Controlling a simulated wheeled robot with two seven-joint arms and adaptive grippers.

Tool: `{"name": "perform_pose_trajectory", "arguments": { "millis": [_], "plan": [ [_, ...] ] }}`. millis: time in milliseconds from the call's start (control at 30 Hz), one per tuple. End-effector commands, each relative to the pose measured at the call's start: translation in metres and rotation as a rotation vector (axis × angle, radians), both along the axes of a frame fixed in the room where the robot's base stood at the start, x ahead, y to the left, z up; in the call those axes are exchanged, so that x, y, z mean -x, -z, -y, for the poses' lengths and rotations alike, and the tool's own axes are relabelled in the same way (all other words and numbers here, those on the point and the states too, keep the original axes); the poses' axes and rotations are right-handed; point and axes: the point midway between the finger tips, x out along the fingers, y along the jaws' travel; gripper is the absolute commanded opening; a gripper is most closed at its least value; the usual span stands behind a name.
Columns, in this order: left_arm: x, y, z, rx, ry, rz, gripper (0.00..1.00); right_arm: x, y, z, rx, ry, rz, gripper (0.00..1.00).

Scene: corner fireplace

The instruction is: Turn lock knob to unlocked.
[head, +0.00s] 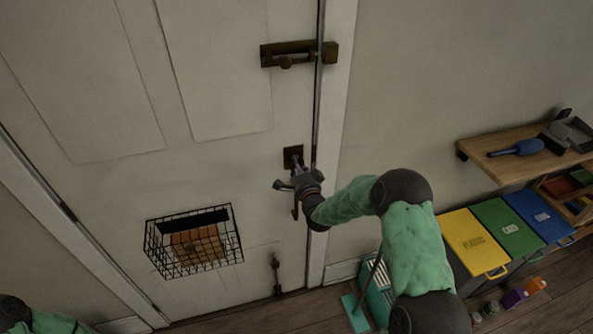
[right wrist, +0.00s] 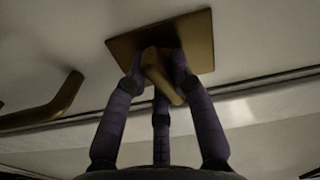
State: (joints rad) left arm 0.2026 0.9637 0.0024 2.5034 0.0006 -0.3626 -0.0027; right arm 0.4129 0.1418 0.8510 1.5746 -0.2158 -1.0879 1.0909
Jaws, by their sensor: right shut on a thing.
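A white panelled door (head: 225,150) fills the left and middle of the head view. The lock's dark square plate (head: 291,152) sits near the door's right edge, and it shows as a brown plate in the right wrist view (right wrist: 197,38). The lock knob (right wrist: 163,78) stands out from that plate, seen at a slant. My right gripper (head: 297,178) is at the lock, its fingers shut around the knob. The fingers hide part of the knob. In the head view, my left arm shows only at the bottom left corner, and its gripper is out of view.
A sliding bolt (head: 290,54) is above the lock; a lower bolt (head: 276,272) is near the floor. A wire basket (head: 192,242) hangs on the door. A door handle (right wrist: 45,108) is beside the plate. Yellow (head: 472,242), green and blue bins and a wooden shelf (head: 520,152) stand right.

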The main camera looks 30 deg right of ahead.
Motion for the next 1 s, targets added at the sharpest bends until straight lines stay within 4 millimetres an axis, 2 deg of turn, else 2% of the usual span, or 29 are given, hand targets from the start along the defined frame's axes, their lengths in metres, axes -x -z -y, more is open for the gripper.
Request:
{"name": "perform_pose_trajectory", "arguments": {
  "millis": [33,300,1000],
  "plan": [
    [0.0,0.012,0.0,0.0,0.0,0.0,0.0,0.0,0.004,0.001,0.042,0.001,-0.008,0.0],
    [0.0,0.043,0.0,0.0,0.0,0.0,0.0,0.0,0.004,0.002,0.293,0.001,-0.069,0.0],
    [0.0,0.111,0.0,0.0,0.0,0.0,0.0,0.001,0.0,0.003,0.933,0.001,-0.222,0.0]
  ]
}}
